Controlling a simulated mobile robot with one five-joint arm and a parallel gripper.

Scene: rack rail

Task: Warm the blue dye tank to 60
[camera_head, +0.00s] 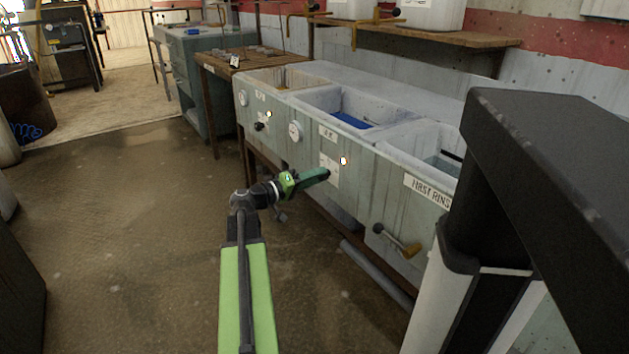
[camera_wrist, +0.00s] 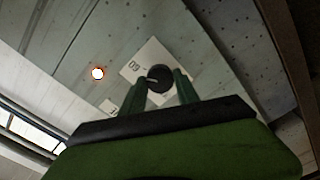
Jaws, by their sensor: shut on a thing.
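The blue dye tank (camera_head: 308,97) is the middle basin of the row, with blue liquid (camera_head: 350,120) inside. My gripper (camera_head: 326,174) is at this front panel. In the wrist view my gripper (camera_wrist: 160,84) is shut on a dark round knob (camera_wrist: 159,76), one green finger on each side. The plate (camera_wrist: 135,66) behind it bears a number, inverted, that looks like 60. The lamp (camera_wrist: 97,73) glows beside it. The head view hides the knob behind my gripper.
A left basin (camera_head: 284,80) has its own knob (camera_head: 259,127), lamp and gauge. The floor (camera_head: 120,215) left of my arm is clear.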

